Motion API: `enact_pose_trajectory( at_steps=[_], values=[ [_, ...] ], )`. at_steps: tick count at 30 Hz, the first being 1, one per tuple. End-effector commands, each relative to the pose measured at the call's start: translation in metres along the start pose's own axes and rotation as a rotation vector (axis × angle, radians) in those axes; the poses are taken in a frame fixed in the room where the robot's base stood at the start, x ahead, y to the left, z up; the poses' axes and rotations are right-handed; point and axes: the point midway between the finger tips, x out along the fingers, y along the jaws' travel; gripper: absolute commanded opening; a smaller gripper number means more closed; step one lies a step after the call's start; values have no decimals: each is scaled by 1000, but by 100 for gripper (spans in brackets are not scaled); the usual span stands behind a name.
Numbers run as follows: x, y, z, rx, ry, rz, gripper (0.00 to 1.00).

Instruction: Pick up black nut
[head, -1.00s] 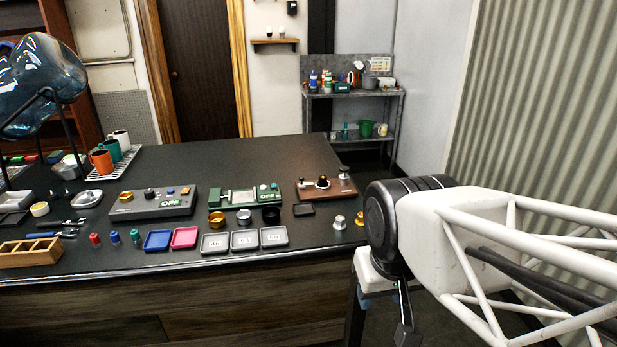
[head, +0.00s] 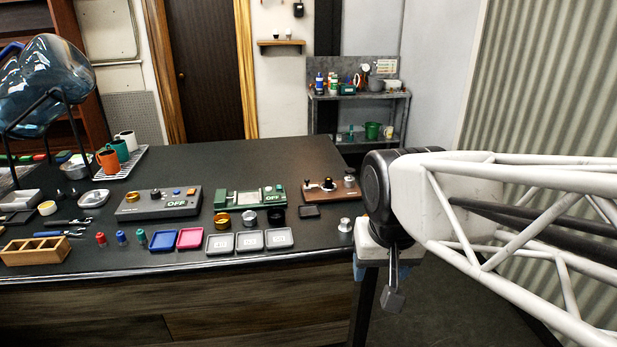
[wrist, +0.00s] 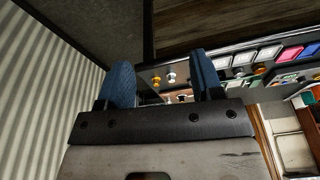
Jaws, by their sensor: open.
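The black nut (head: 277,215) is a dark ring on the black table, at the right end of a short row. A silver nut (head: 249,217) and a brass nut (head: 222,220) are to its left. In the wrist view I cannot clearly make out the black nut; the right finger may cover it. My gripper (wrist: 164,78) is open, with blue fingers wide apart and nothing held. In the head view the arm hides most of it, off the table's right front edge and well right of the black nut.
Three grey trays (head: 249,241) lie in front of the nuts. A green device (head: 250,196) stands behind them, and a brown board (head: 332,190) with knobs lies to the right. A silver knobbed piece (head: 345,225) is near the right edge. The table's back right is clear.

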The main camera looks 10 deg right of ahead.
Motion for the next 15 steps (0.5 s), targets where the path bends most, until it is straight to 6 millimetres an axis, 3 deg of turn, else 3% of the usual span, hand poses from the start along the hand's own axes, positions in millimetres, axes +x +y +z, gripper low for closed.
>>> enact_pose_trajectory(
  at_steps=[15],
  values=[
    [-7, -12, -133, 359, -46, 15, 60]
  ],
)
